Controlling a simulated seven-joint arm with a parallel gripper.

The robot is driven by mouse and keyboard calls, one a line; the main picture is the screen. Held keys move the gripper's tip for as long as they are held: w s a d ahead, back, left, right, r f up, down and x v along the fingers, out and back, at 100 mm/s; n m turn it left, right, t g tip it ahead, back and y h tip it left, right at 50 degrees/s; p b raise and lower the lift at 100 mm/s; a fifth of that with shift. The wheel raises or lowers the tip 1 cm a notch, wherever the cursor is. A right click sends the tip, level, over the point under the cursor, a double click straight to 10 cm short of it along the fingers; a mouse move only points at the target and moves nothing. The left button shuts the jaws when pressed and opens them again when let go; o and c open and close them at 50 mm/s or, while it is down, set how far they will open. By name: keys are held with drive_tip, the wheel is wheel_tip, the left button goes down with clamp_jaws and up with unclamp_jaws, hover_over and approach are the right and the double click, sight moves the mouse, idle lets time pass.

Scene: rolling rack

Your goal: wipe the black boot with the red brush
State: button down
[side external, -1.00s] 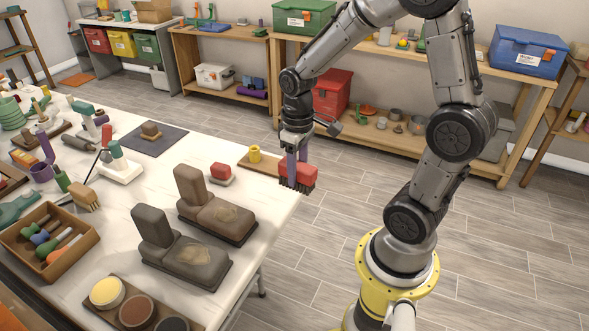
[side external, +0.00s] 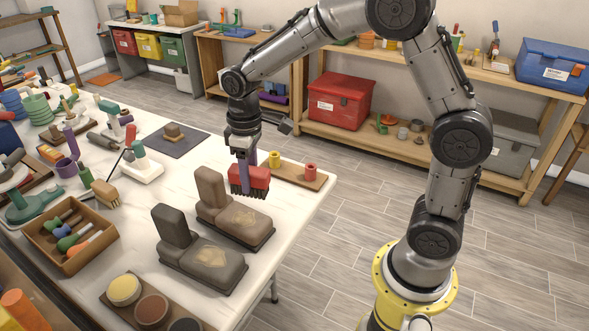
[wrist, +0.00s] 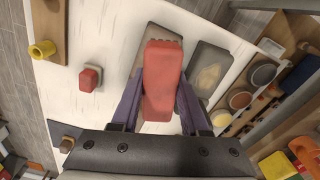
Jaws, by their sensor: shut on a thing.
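My gripper (side external: 243,160) is shut on the red brush (side external: 258,180), bristles down. The brush is above the table, by the upright shaft of the farther boot (side external: 212,187). I cannot tell whether it touches that boot. The nearer boot (side external: 173,226) stands beside it. In the wrist view the brush (wrist: 162,85) fills the space between the purple fingers and partly covers one boot (wrist: 143,45). The other boot (wrist: 208,68) shows to its right.
A small red block (wrist: 90,78) stands on the table in the wrist view. A wooden tray (side external: 290,172) with yellow and red spools lies behind the brush. An open box of tools (side external: 60,255) and a board of round tins (side external: 112,305) are nearer. A dark mat (side external: 160,145) lies farther left.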

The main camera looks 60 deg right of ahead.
drive_tip(key=w+a+f+n, duration=0.15)
drive_tip(key=a+n, duration=0.35)
drive_tip(key=a, duration=1.2)
drive_tip(key=shift+s+f, duration=0.2)
drive_tip(key=shift+f, duration=3.45)
drive_tip(key=shift+w+d+f, duration=0.1)
drive_tip(key=shift+d+f, duration=0.5)
drive_tip(key=shift+f, duration=0.3)
drive_tip(key=shift+w+d, duration=0.2)
drive_tip(key=shift+d, duration=2.75)
drive_tip(key=a, duration=0.7)
drive_tip(key=shift+s+a, duration=0.1)
drive_tip(key=shift+s, duration=0.15)
drive_tip(key=shift+w, duration=0.75)
drive_tip(key=shift+w+d, duration=0.15)
drive_tip(key=shift+d, duration=1.55)
drive_tip(key=shift+w+d, duration=0.1)
drive_tip(key=shift+d, duration=1.6)
drive_tip(key=shift+s+a, duration=0.15)
drive_tip(key=shift+a, duration=1.65)
drive_tip(key=shift+s+a, duration=0.1)
drive_tip(key=shift+a, duration=1.65)
wheel_tip(320, 180, up, 8)
drive_tip(key=shift+r, duration=0.15)
drive_tip(key=shift+w+d, duration=0.1)
